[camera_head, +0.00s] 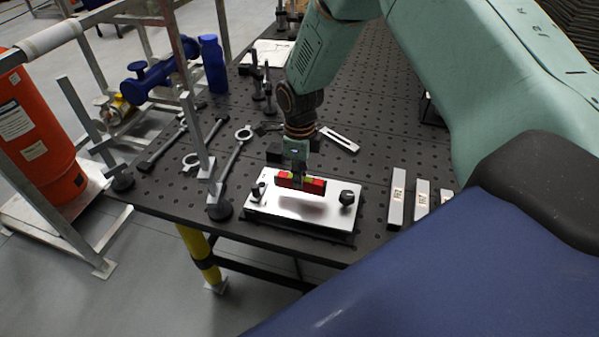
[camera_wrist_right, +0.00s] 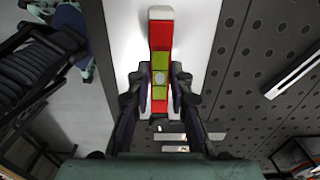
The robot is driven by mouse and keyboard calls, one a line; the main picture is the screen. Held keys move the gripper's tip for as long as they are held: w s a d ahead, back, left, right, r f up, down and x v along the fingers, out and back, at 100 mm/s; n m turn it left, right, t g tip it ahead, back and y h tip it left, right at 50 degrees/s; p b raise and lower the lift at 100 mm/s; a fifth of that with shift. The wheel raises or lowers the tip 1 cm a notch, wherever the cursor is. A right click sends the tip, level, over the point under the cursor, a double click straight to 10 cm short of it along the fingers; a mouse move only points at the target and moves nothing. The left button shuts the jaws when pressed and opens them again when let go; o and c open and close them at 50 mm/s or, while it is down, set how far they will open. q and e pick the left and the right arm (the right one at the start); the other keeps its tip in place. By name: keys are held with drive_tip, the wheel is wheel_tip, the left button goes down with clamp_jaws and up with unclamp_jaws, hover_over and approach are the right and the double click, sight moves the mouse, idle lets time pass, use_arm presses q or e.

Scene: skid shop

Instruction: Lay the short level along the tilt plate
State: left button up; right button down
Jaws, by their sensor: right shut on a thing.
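The short level (camera_head: 315,187) is a small red bar with yellow-green parts. My right gripper (camera_head: 297,176) is shut on it and holds it over the tilt plate. In the right wrist view the level (camera_wrist_right: 161,38) runs lengthwise between the two fingers of the gripper (camera_wrist_right: 160,85). The tilt plate (camera_head: 300,214) is a bright metal plate with dark knobs at its left and right, near the table's front edge. The level lies roughly along the plate's long side in the head view. I cannot tell whether it touches the plate. My left gripper is not in view.
Several grey bars (camera_head: 397,198) stand on the black perforated table (camera_head: 370,165) right of the plate. A wrench (camera_head: 236,160) and metal posts are at the left. A slotted strap (camera_head: 340,139) lies behind. An orange cylinder (camera_head: 35,135) stands off the table.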

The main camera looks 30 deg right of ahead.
drive_tip(key=shift+w+f, duration=0.15)
drive_tip(key=shift+f, duration=0.3)
drive_tip(key=shift+f, duration=0.2)
drive_tip(key=shift+f+b, duration=0.3)
drive_tip(key=shift+f, duration=0.05)
drive_tip(key=shift+f, duration=0.2)
idle(0.3)
drive_tip(key=c, duration=1.1)
unclamp_jaws()
drive_tip(key=shift+o, duration=1)
